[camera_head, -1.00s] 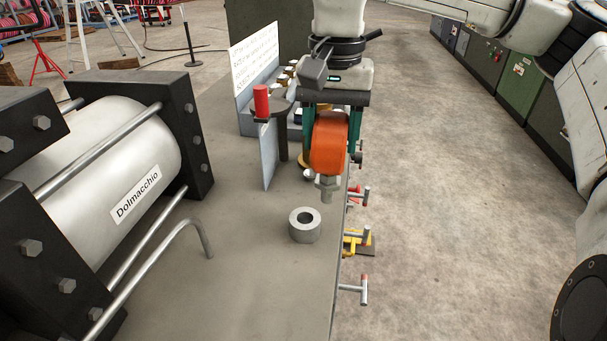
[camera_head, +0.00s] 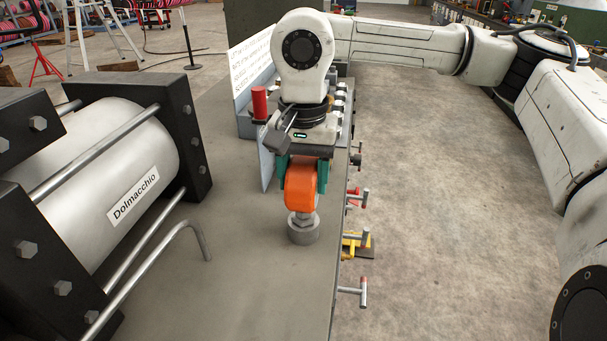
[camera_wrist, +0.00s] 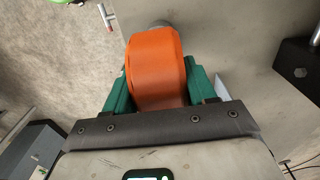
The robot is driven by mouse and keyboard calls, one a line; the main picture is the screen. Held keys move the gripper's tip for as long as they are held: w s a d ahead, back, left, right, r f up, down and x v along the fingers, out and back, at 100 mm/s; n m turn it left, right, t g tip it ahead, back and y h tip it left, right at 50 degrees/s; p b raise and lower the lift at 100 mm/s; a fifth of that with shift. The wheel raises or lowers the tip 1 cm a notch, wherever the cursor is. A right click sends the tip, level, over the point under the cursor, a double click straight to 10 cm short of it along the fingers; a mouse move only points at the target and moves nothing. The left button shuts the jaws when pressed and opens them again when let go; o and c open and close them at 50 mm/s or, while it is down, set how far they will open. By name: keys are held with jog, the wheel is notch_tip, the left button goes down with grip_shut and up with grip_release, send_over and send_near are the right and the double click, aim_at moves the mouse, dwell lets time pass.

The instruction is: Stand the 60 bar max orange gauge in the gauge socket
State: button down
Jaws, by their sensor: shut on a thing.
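The orange gauge (camera_head: 301,187) is upright between the green fingers of my gripper (camera_head: 302,180), which is shut on it. The gauge's metal stem points down at the grey ring-shaped gauge socket (camera_head: 303,234) on the bench. The stem's lower end is hidden at the socket's top, so it appears to be in or right at the hole; how deep I cannot tell. In the wrist view the orange gauge (camera_wrist: 155,65) fills the space between the fingers, with a bit of grey metal beyond it. The gauge's dial and marking are not visible.
A large white cylinder (camera_head: 95,160) with black end blocks and a bent pipe stands left on the bench (camera_head: 240,290). A red-topped post (camera_head: 259,103) and a sign panel stand behind my gripper. T-handles (camera_head: 352,290) stick out from the bench's right edge.

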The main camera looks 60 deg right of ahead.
jog(key=shift+f, duration=0.2)
jog(key=shift+c, duration=1.8)
grip_release()
notch_tip(320, 180, up, 12)
jog(key=shift+r+p, duration=0.2)
jog(key=shift+p, duration=0.25)
